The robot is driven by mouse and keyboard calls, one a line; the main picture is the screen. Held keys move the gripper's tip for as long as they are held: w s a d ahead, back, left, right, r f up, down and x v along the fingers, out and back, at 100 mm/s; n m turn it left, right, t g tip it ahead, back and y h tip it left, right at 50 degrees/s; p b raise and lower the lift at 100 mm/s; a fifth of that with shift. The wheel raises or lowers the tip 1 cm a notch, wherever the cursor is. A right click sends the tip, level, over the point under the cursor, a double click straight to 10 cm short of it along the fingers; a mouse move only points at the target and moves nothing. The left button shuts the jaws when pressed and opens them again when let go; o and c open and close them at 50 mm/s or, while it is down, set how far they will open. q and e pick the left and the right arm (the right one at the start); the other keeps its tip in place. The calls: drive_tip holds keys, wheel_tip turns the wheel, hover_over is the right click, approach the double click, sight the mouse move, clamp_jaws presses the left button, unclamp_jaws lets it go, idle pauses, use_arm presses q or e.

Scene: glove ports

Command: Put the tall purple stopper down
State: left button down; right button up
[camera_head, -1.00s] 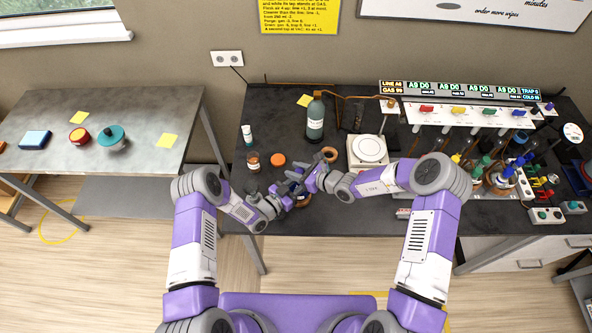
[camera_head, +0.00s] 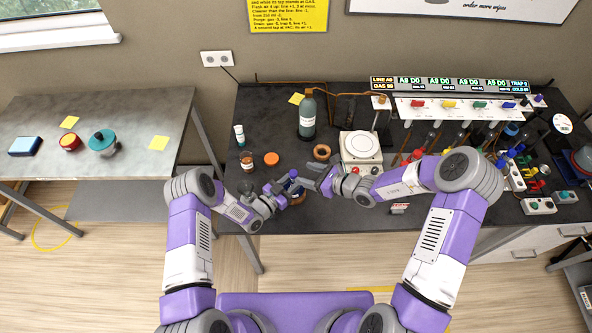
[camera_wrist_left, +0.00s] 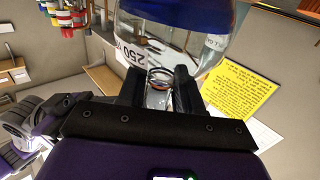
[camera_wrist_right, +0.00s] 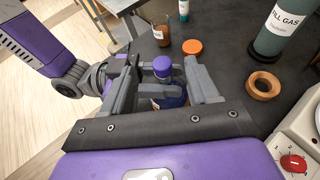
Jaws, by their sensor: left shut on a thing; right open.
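The tall purple stopper (camera_wrist_right: 162,66) shows upright in the right wrist view, just above the left gripper's fingers and a flask (camera_wrist_right: 171,101) with blue contents. It appears to stand at the flask's neck, but its seat is hidden. My left gripper (camera_wrist_left: 160,88) is shut on the glass neck of this flask, marked 250, in the left wrist view (camera_wrist_left: 125,50). In the head view the left gripper (camera_head: 284,194) is at the bench's front left. My right gripper (camera_wrist_right: 165,85) is open, its fingers apart on either side of the stopper in the picture, with no visible grip.
Behind the grippers are an orange lid (camera_head: 271,158), a brown jar (camera_head: 247,161), a cork ring (camera_head: 321,152) and a green gas bottle (camera_head: 307,118). A white hotplate (camera_head: 361,148) is to the right. The dark bench (camera_head: 340,215) is clear in front.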

drive_tip(key=v, duration=0.3)
drive_tip(key=shift+s+d+r, duration=0.2)
drive_tip(key=shift+d, duration=0.1)
use_arm(q)
drive_tip(key=c, duration=0.7)
unclamp_jaws()
drive_tip(key=v, duration=1.2)
